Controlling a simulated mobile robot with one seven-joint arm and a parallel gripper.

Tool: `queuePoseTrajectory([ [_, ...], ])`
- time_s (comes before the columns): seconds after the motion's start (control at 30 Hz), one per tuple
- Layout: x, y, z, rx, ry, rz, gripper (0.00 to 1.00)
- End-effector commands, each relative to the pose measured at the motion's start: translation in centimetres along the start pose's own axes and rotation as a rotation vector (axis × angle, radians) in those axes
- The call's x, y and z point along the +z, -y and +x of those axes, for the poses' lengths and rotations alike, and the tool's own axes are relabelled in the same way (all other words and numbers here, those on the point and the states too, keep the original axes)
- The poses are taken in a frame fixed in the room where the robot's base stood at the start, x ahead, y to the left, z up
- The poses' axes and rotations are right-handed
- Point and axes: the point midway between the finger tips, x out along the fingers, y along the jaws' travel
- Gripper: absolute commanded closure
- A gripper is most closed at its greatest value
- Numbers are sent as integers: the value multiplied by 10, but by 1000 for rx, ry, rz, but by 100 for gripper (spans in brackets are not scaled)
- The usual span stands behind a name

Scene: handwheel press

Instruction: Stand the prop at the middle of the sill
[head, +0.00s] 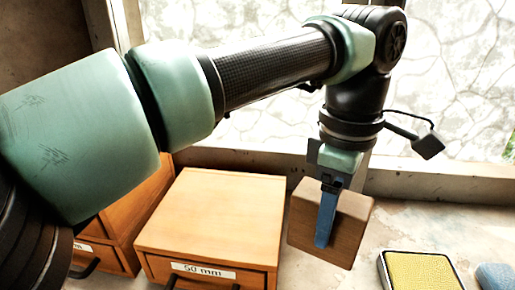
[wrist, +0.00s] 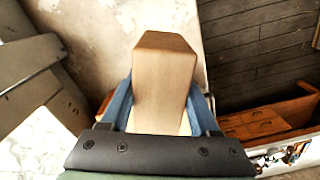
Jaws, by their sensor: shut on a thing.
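The prop looks to be a brown wooden block (head: 346,222) with bevelled corners, right of centre in the head view. My gripper (head: 327,215) points down and is shut on it, with a blue finger across its near face. In the wrist view the block (wrist: 163,75) stands out between the two blue fingers of my gripper (wrist: 160,108). The far finger is hidden behind the block in the head view. A grey sill (head: 450,185) runs along the foot of the bright window, behind the block. I cannot tell whether the block touches the surface below.
A wooden drawer box (head: 215,215) labelled "50 mm" stands left of the block, with another drawer unit (head: 125,225) farther left. A yellow-topped case (head: 420,271) and a blue item (head: 495,276) lie at the front right. The pale worktop (head: 410,228) between block and case is bare.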

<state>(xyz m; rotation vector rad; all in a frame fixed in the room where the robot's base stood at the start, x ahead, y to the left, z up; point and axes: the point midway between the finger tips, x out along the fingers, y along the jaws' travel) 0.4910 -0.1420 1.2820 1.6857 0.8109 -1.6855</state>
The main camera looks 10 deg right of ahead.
Motion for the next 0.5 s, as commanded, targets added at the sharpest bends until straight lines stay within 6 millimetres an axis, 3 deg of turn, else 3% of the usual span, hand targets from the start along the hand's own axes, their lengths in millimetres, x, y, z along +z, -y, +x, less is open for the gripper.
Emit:
queuePoseTrajectory([
  [0.2, 1, 0, 43, -1, 2, 1, 100],
  [0.5, 0, 0, 69, -1, 1, 1, 100],
])
